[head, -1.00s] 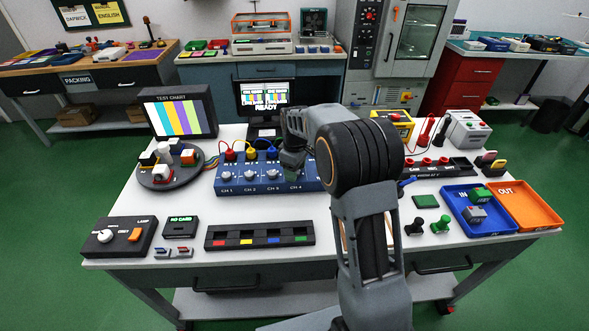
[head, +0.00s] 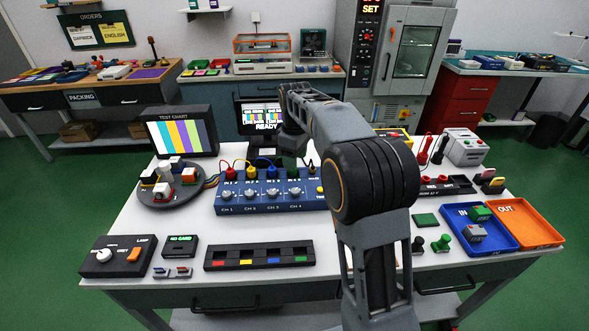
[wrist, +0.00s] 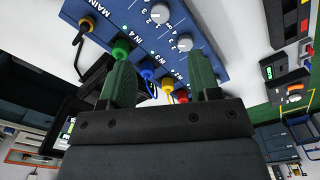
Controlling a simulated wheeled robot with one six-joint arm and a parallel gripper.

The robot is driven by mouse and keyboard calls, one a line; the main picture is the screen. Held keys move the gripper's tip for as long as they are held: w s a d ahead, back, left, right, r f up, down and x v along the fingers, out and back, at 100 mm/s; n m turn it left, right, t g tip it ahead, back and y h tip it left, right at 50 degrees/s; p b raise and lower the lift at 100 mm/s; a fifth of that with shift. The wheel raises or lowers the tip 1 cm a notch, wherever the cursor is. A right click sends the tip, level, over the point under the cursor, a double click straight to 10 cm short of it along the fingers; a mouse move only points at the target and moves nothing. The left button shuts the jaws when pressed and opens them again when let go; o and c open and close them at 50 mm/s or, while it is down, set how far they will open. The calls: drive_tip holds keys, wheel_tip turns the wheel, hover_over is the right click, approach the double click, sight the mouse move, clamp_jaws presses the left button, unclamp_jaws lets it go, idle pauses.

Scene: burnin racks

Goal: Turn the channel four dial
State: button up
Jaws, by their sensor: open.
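The blue channel box (head: 240,208) stands on the white table with a row of dials labelled CH 1 to CH 4. The channel four dial (head: 295,191) is the rightmost grey knob of the row. In the wrist view, the channel four dial (wrist: 160,13) shows at the top, beyond the fingertips. My gripper (head: 291,143) is above and behind the box in the head view, apart from the dial. In the wrist view my gripper (wrist: 162,80) is open and empty, with coloured plugs visible between and behind its fingers.
Coloured cable plugs (head: 248,172) stand along the box's rear edge. A monitor (head: 262,115) reading READY stands behind it. A turntable (head: 168,195) is to the left, and a slotted black strip (head: 260,256) lies in front. My arm hides part of the table's right side.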

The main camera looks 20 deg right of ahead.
drive_tip(key=shift+r, duration=0.9)
drive_tip(key=s+f+m+t+p, duration=0.1)
drive_tip(key=s+m+t+p, duration=0.2)
drive_tip(key=s+m, duration=0.6)
drive_tip(key=shift+s+a+m+t+p, duration=0.3)
drive_tip(key=shift+s+m+p, duration=0.15)
drive_tip(key=shift+s, duration=7.5)
drive_tip(key=shift+c, duration=0.3)
